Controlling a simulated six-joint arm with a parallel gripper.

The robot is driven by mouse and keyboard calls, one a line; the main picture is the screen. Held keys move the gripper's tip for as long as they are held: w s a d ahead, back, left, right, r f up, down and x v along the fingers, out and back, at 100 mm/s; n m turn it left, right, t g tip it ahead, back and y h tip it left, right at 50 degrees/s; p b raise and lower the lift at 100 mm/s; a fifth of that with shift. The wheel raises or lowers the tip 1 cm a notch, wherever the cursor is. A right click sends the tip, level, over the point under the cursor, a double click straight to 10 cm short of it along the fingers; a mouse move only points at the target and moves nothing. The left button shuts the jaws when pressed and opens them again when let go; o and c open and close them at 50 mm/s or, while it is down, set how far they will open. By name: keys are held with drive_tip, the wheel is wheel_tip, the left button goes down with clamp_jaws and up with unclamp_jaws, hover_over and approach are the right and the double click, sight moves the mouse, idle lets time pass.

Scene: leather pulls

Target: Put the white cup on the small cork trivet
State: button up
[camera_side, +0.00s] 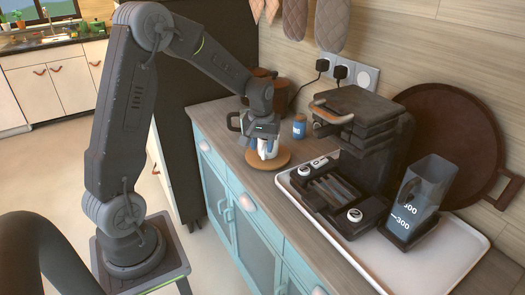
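A small round cork trivet (283,160) lies on the wooden counter near its left end. The white cup (267,153) shows only in part, over the trivet and right below my gripper (264,143). I cannot tell whether the cup rests on the trivet or hangs just above it. My gripper points down at the cup and hides much of it. The fingers are too small and covered to show whether they are closed on the cup.
A small blue jar (299,127) stands just right of my gripper, with brown canisters (279,92) behind. A dark coffee machine (365,130) and a clear measuring jug (424,190) stand on a white tray (440,272) to the right. Bare counter (215,112) shows at the left.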

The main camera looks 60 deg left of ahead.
wheel_tip(320, 180, up, 8)
drive_tip(key=s+d+r+m+t, duration=0.2)
drive_tip(key=s+d+r+m, duration=0.2)
drive_tip(key=s+d+r, duration=0.5)
drive_tip(key=s+d+f+m+t, duration=0.2)
drive_tip(key=s+d+m, duration=0.3)
drive_tip(key=s+d, duration=0.4)
drive_tip(key=shift+s+d+f+t+h, duration=0.25)
drive_tip(key=shift+s+d+t+h, duration=0.15)
drive_tip(key=shift+s, duration=0.4)
drive_tip(key=shift+o, duration=0.2)
